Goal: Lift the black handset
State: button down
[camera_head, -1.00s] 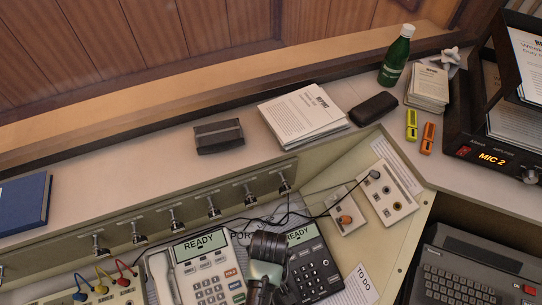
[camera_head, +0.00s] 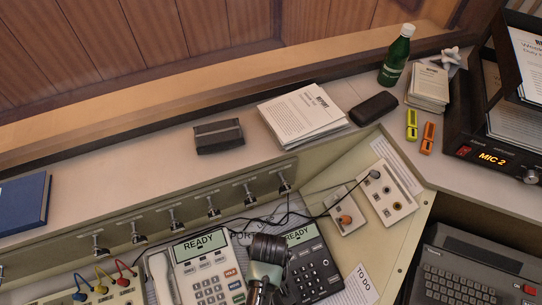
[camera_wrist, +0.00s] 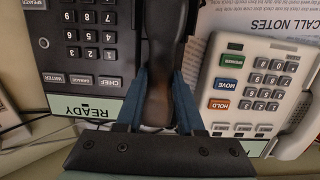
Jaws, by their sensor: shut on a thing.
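The black handset (camera_wrist: 158,100) runs down the middle of the wrist view, between the two blue-grey fingers of my gripper (camera_wrist: 161,75). The gripper is shut on it, with one finger on each side. The black desk phone (camera_head: 313,272), with a READY screen, lies beside the handset; it also shows in the wrist view (camera_wrist: 95,62). In the head view my arm and gripper (camera_head: 266,272) cover the handset and the left part of the phone. I cannot tell how far the handset is above its cradle.
A white phone (camera_head: 207,275) with its own white handset (camera_head: 162,277) stands close to the left. A dark cord crosses the panel behind. A row of switches (camera_head: 212,205) lines the panel's back edge. A jack plate (camera_head: 387,193) and a keyboard unit (camera_head: 460,270) are to the right.

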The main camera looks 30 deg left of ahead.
notch_tip(320, 180, up, 15)
jog(key=p, duration=0.6)
dwell(0.5)
